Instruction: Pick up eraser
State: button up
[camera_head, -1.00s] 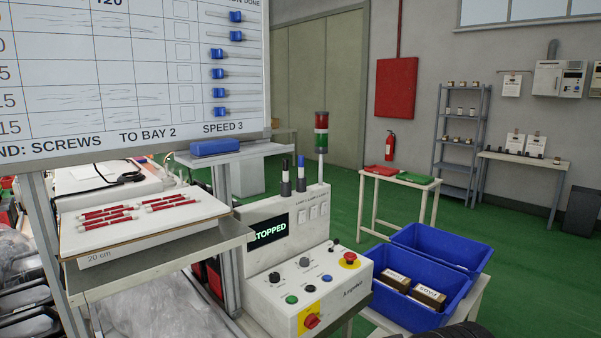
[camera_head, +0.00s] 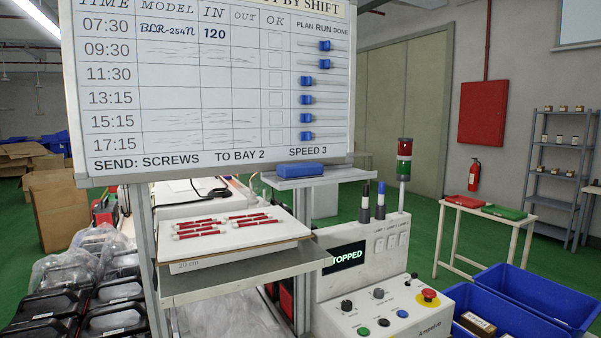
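The blue eraser (camera_head: 300,169) lies on the small grey ledge (camera_head: 333,178) under the lower right part of the whiteboard (camera_head: 215,85). Two markers, one dark (camera_head: 365,202) and one blue-capped (camera_head: 381,199), stand upright to the right of the ledge on the control box. My gripper does not show in this view.
A shelf (camera_head: 235,274) below the board bears a white board (camera_head: 232,255) with several red-and-white pieces. The control box (camera_head: 385,310) reads STOPPED, with a signal lamp (camera_head: 404,165) rising from it. Blue bins (camera_head: 525,295) stand at the right. Green floor shows beyond.

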aim_at(292, 172)
jog(key=i+l+u, duration=0.2)
jog(key=u, duration=0.25)
jog(key=i+l+u, duration=0.15)
jog(key=u, duration=0.3)
jog(key=i+l+u, duration=0.1)
jog(key=l+u, duration=0.25)
jog(key=u, duration=0.15)
